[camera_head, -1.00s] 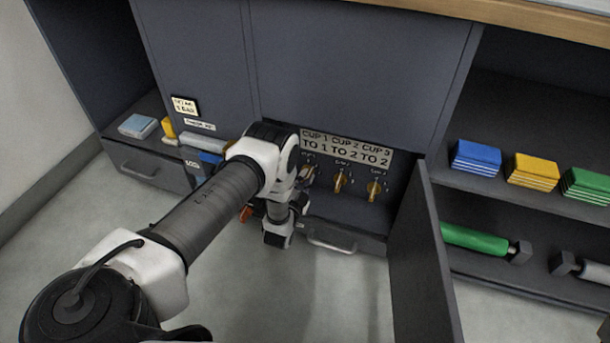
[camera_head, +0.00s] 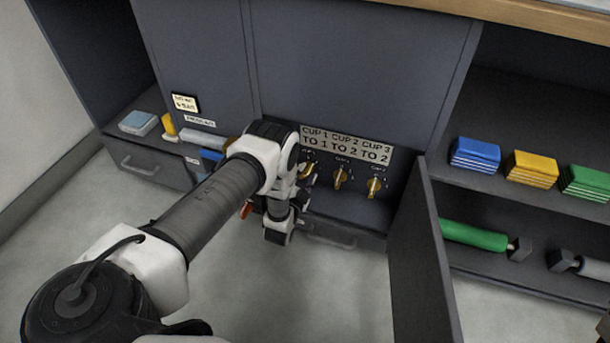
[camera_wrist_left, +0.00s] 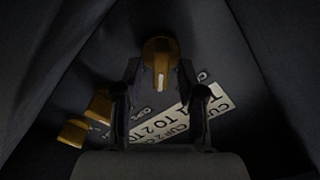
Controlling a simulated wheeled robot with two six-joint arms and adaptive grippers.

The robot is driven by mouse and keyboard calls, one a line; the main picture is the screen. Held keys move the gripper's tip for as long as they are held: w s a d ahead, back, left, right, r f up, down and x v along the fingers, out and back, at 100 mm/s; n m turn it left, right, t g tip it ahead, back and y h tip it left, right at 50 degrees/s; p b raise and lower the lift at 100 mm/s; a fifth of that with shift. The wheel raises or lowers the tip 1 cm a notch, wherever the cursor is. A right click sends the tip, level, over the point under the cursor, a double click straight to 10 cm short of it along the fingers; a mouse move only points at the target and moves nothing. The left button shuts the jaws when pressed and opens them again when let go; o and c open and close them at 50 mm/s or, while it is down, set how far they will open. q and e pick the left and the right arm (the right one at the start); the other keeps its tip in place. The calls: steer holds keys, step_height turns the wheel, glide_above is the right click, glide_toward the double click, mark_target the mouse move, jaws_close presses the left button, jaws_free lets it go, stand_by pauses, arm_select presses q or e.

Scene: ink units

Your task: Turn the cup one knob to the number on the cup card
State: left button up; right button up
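The cup card (camera_head: 346,144) above the knobs reads CUP 1 TO 1, CUP 2 TO 2, CUP 3 TO 2. The cup one knob (camera_head: 309,174) is brass and partly hidden behind my left wrist. It shows in the left wrist view (camera_wrist_left: 160,58) with a white mark pointing down the picture. My left gripper (camera_wrist_left: 160,88) has its fingers apart, one on each side of this knob; contact is too dark to make out. The cup two knob (camera_head: 340,179) and the cup three knob (camera_head: 374,187) stand to the right. My right gripper is not in view.
An open cabinet door (camera_head: 420,250) stands right of the knobs. A drawer handle (camera_head: 330,243) is below them. Shelves on the right hold blue (camera_head: 475,156), yellow (camera_head: 531,169) and green (camera_head: 586,184) stacks. Small items lie on the left shelf.

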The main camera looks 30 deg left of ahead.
arm_select(q)
steer(key=v, duration=1.2)
steer(key=w+d+r+p, duration=0.1)
steer(key=w+d+r, duration=0.3)
steer(key=r, duration=0.4)
steer(key=s+d+f+n+g+h, duration=0.1)
steer(key=s+d+f+n+g, duration=0.15)
steer(key=s+g, duration=0.55)
steer(key=s+d+f+n+g+h, duration=0.2)
steer(key=s+f+g, duration=0.15)
steer(key=s, duration=0.85)
steer(key=s+d+f+n+g+h, duration=0.1)
steer(key=s+d+f+n+g, duration=0.15)
steer(key=s+g, duration=0.55)
step_height(320, 180, up, 38)
steer(key=s+t+p, duration=0.1)
steer(key=t+p, duration=0.1)
steer(key=p, duration=3.6)
steer(key=shift+s+p, duration=0.35)
